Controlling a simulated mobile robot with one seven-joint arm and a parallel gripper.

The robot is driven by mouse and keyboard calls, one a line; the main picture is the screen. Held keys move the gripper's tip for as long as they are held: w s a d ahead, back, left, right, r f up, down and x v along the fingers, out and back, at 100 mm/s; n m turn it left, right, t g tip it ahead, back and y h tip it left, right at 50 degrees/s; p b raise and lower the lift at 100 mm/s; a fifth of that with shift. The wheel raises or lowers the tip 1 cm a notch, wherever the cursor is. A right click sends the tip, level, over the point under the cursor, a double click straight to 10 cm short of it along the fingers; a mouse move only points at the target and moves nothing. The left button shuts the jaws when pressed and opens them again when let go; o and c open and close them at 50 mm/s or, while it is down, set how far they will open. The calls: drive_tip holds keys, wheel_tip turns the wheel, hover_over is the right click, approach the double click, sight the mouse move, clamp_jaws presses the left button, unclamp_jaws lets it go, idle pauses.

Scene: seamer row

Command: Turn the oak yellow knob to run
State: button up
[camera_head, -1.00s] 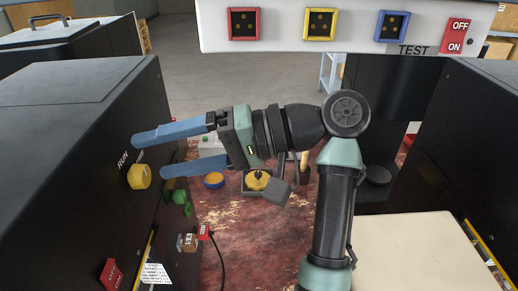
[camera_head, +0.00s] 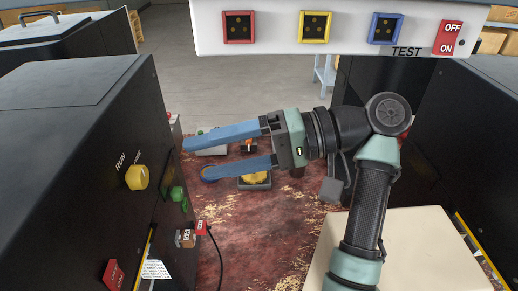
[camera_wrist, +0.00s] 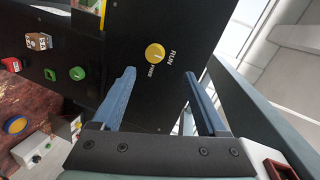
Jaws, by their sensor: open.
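The yellow knob (camera_head: 137,177) sits on the side face of the black cabinet at the left, with the word RUN printed above it. In the wrist view the yellow knob (camera_wrist: 155,53) shows a pale pointer line, with RUN at its right and another, smaller label below it. My gripper (camera_head: 228,154) is open and empty, its two blue fingers pointing left at the cabinet. The fingertips are to the right of the knob and apart from it. In the wrist view the knob appears beyond and between the fingers of my gripper (camera_wrist: 160,75).
A green knob (camera_head: 178,195), a red switch (camera_head: 201,228) with a cable and a red box (camera_head: 113,274) are lower on the cabinet side. A white panel (camera_head: 340,35) hangs across the top. A cream surface (camera_head: 400,250) is at right. Free room lies between the cabinet and fingers.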

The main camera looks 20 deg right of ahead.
drive_tip(key=v, duration=0.2)
drive_tip(key=f+p+v, duration=0.1)
drive_tip(key=v, duration=0.2)
drive_tip(key=shift+s+d, duration=0.2)
drive_tip(key=shift+d, duration=0.25)
drive_tip(key=shift+p, duration=0.35)
drive_tip(key=shift+f, duration=0.1)
idle(0.4)
